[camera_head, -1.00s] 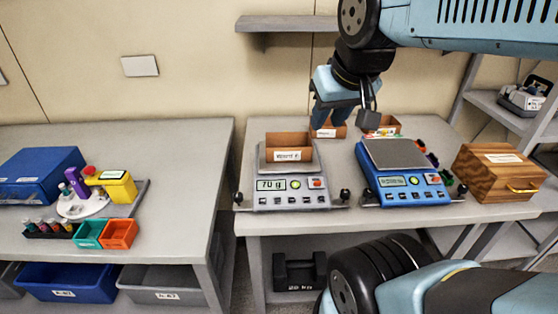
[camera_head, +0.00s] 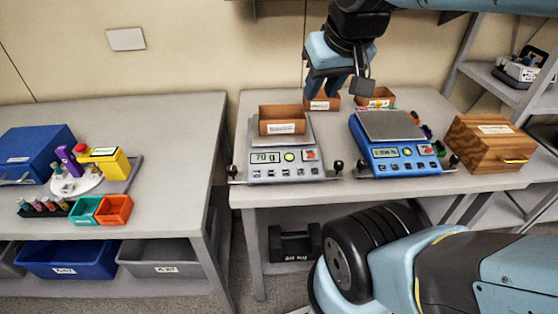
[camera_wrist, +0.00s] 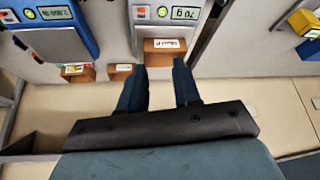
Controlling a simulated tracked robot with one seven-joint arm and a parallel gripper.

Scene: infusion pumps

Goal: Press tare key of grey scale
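The grey scale (camera_head: 242,168) stands near the front of the right table. Its display reads 70 g, with a green round light, an orange-red key and a row of small keys on its front. The key labels are too small to read. A brown labelled box (camera_head: 283,122) sits on its pan. The grey scale (camera_wrist: 140,28) is upside down at the top of the wrist view, the box below it. My gripper (camera_head: 342,90) is above the back of the table, behind the scales. Its fingers (camera_wrist: 158,88) are apart and empty, touching nothing.
A blue scale (camera_head: 402,160) stands right of the grey one, with a wooden box (camera_head: 490,150) beyond it. Small brown boxes (camera_head: 322,103) lie behind the scales. The left table (camera_head: 170,130) holds a blue case, a yellow device and small bins.

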